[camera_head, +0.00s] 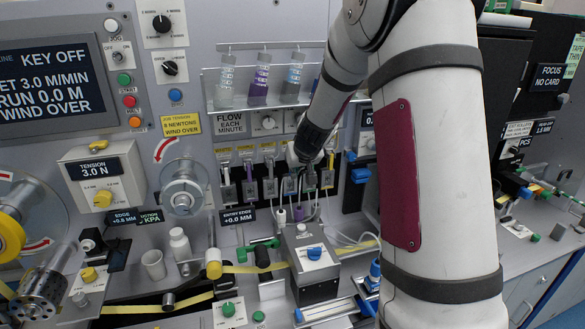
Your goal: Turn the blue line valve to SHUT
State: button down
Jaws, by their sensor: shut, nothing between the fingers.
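My gripper (300,162) is at the end of my arm, in front of the row of small line valves on the back panel. It looks shut, and its fingertips are small and partly lost against the dark fittings. Line valves (249,188) stand in a row below yellow and pale labels. The valves behind and just below my gripper are partly hidden. I cannot tell which one is the blue line valve, its handle position, or whether my gripper touches it. A blue fitting (360,175) shows right of the gripper.
Vials with clear, purple and blue contents (261,80) hang on a rack above. A grey box with a blue knob (314,253) stands below, with thin tubes nearby. My arm hides much of the right-centre panel.

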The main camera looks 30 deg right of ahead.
jog(key=s+a+r+p, duration=0.1)
jog(key=s+a+r, duration=0.1)
jog(key=s, duration=0.5)
jog(key=shift+p, duration=0.4)
jog(key=shift+w+r, duration=0.1)
jog(key=s+a+r+n+y, duration=0.1)
jog(key=s+a+r, duration=0.45)
jog(key=a, duration=0.25)
jog(key=s+a+r+n+y, duration=0.1)
jog(key=s+a+r+n, duration=0.1)
jog(key=s+a+r, duration=0.5)
jog(key=s+a+g, duration=0.1)
jog(key=s+a, duration=0.1)
jog(key=s, duration=0.6)
jog(key=s+a+r+g, duration=0.1)
jog(key=s+a, duration=0.2)
jog(key=s, duration=0.5)
jog(key=shift+s+a, duration=0.2)
jog(key=shift+s, duration=0.15)
jog(key=shift+r, duration=0.1)
